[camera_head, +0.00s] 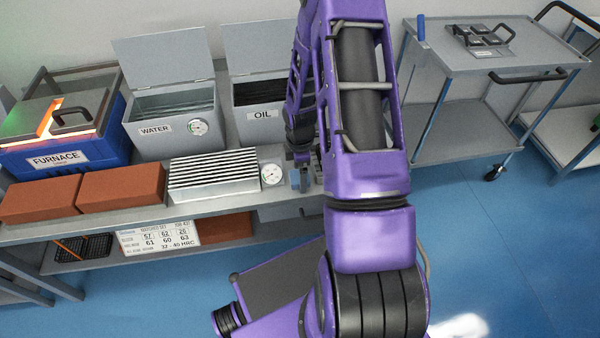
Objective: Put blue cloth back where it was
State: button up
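My gripper (301,170) is low over the grey bench, just right of the round dial gauge, pointing down and partly hidden by my purple arm. A small blue-grey patch shows at its fingertips; I cannot tell whether it is the blue cloth or part of the gripper. The fingers are too small to tell open from shut. No other blue cloth can be made out.
The bench (95,225) holds the furnace (55,158), WATER tank (175,132), OIL tank (258,122), red bricks (122,190), a ribbed metal block (213,175) and the dial gauge (272,174). A grey cart (450,65) stands right. Blue floor between is clear.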

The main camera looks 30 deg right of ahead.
notch_tip(320, 180, up, 12)
jog(key=p, duration=0.2)
jog(key=shift+r, duration=0.15)
jog(key=shift+w, duration=0.1)
dwell(0.4)
